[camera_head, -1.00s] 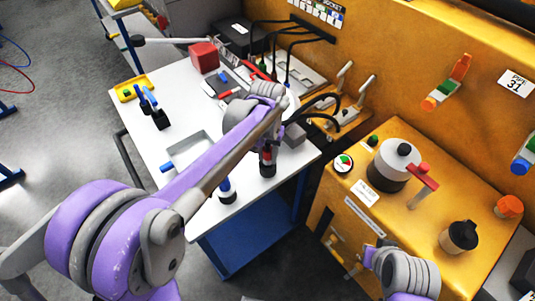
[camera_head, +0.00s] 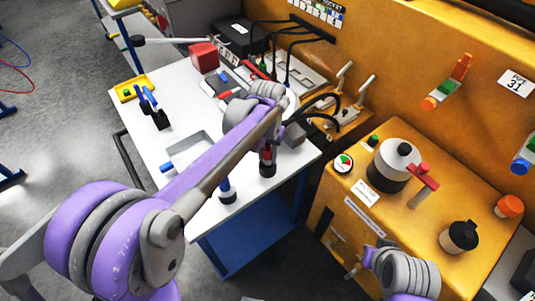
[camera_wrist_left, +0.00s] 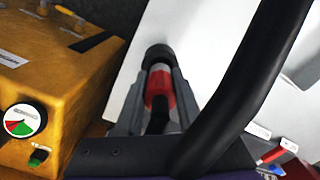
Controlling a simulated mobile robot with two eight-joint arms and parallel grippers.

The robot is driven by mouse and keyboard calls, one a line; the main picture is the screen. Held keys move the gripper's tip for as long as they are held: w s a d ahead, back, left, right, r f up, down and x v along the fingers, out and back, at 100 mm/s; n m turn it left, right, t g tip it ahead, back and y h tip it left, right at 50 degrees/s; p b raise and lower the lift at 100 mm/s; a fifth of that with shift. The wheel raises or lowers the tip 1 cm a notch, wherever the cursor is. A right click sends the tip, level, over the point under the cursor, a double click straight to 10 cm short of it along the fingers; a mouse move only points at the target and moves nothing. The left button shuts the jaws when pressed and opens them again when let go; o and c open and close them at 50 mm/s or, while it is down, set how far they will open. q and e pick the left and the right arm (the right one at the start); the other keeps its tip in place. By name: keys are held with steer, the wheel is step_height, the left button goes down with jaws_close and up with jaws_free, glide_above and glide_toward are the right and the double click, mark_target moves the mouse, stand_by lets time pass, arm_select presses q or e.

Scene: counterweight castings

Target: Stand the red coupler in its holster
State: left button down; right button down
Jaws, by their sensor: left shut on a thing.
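The red coupler (camera_head: 267,155) is upright at the near right of the white table, with a black holster (camera_head: 267,170) at its foot. In the left wrist view the coupler (camera_wrist_left: 160,90) lies between the two grey fingers of my left gripper (camera_wrist_left: 157,92), which is shut on it. Its far end meets the round black holster (camera_wrist_left: 157,54); how deep it sits I cannot tell. A thick black cable crosses in front. In the head view my left gripper (camera_head: 283,140) is partly hidden by its arm. My right wrist shows at the bottom right; its fingers are unclear.
A blue coupler (camera_head: 226,187) stands in a black holder to the left. A shallow grey tray (camera_head: 190,150), a yellow tray (camera_head: 133,88) and a red block (camera_head: 203,57) are on the table. The yellow machine (camera_head: 420,190) with knobs and a red-handled lever is at right.

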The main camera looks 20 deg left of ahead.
arm_select(q)
steer(key=shift+f+b, duration=0.5)
steer(key=shift+f, duration=0.4)
steer(key=shift+c, duration=2.2)
jaws_free()
steer(key=shift+r, duration=0.1)
step_height(320, 180, up, 11)
steer(key=shift+f+p, duration=0.2)
steer(key=shift+p, duration=0.1)
